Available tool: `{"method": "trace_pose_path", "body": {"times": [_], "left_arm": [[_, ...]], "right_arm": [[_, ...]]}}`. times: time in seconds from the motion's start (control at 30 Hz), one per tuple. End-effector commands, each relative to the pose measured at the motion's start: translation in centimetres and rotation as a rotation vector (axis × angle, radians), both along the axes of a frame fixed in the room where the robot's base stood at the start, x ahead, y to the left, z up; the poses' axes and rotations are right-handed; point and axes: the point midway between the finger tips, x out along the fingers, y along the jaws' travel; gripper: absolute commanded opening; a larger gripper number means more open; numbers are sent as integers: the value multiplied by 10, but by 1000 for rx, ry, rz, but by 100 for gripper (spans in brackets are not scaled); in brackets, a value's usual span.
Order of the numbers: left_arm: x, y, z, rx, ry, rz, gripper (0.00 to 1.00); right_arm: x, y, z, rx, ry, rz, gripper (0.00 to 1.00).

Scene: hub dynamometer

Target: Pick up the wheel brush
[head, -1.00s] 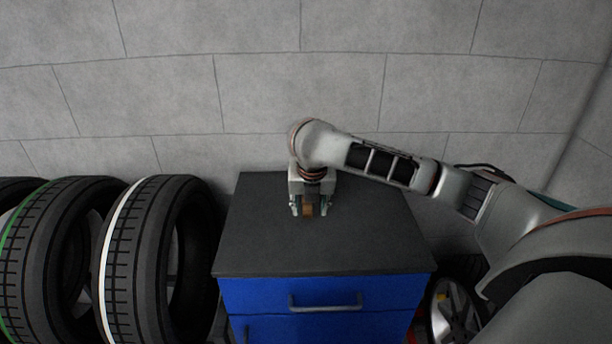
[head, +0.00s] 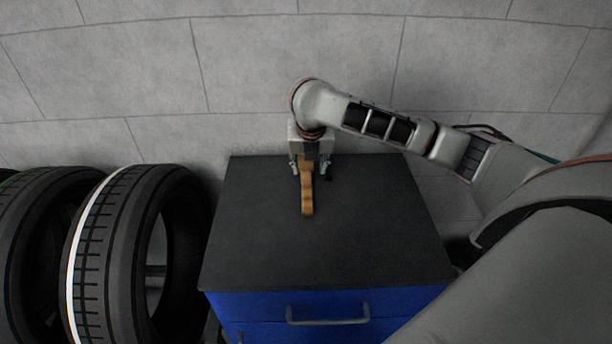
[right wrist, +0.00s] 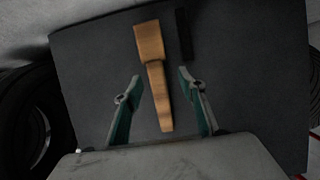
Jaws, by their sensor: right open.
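The wheel brush (head: 307,196) shows as a light-brown wooden piece lying on the dark cabinet top. In the right wrist view, the brush (right wrist: 153,75) has a wider end at the top and a narrower handle toward my palm. My right gripper (head: 309,170) is over the brush, and part of the brush is hidden under it in the head view. In the right wrist view, the open fingers of my right gripper (right wrist: 160,75) stand on either side of the handle, with gaps on both sides. My left gripper is not in view.
The cabinet (head: 250,250) has a dark top and blue drawers with a grey handle (head: 328,314). A small dark strip (right wrist: 184,34) lies right of the brush. Tires (head: 125,255) stand at the left. A grey block wall is behind. The front cabinet top is clear.

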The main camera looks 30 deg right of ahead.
Motion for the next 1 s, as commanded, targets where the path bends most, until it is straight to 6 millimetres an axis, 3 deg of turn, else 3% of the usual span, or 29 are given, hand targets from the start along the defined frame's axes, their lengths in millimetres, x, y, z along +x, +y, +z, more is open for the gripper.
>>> {"method": "trace_pose_path", "body": {"times": [0.4,0.7,0.73,0.87,1.0], "left_arm": [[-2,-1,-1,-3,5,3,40],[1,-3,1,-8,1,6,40],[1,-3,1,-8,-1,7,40],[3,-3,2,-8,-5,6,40],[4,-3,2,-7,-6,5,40]], "right_arm": [[19,-3,-47,2,1,-1,40],[22,-4,-52,1,-2,0,40],[22,-4,-52,1,-2,0,38],[22,-4,-51,1,-2,-1,4],[22,-5,-51,0,-2,-1,0]]}}
